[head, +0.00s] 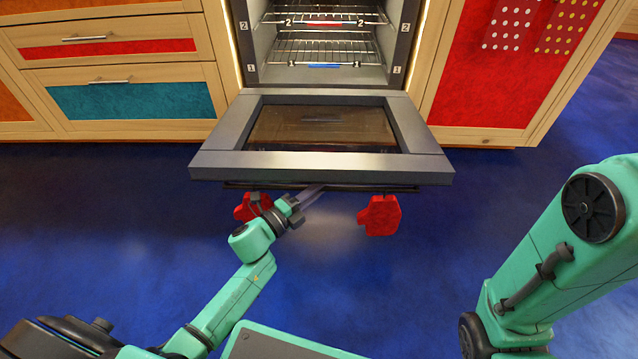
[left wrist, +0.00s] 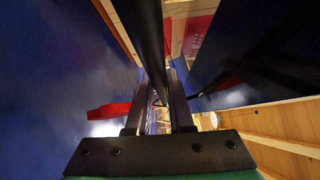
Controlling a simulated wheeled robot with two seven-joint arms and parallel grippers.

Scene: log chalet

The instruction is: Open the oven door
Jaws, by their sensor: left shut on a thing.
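The oven door (head: 322,163) is folded down, lying about level in front of the oven (head: 320,75), whose inside is open to view. A dark handle bar (head: 250,187) runs under the door's front edge. My left gripper (head: 314,190) reaches that bar from below, its tips partly hidden by the door edge. In the left wrist view the dark bar (left wrist: 148,32) passes between the fingers of my left gripper (left wrist: 163,90), which is shut on it. Part of my right arm shows at the right; its gripper is out of view.
Two red mitt-shaped pieces, one left (head: 247,206) and one right (head: 380,215), hang below the door beside my left gripper. Two wire racks (head: 320,48) are inside the oven. Drawers (head: 130,95) stand left, a red cabinet door (head: 490,90) right. The blue floor (head: 420,270) is clear.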

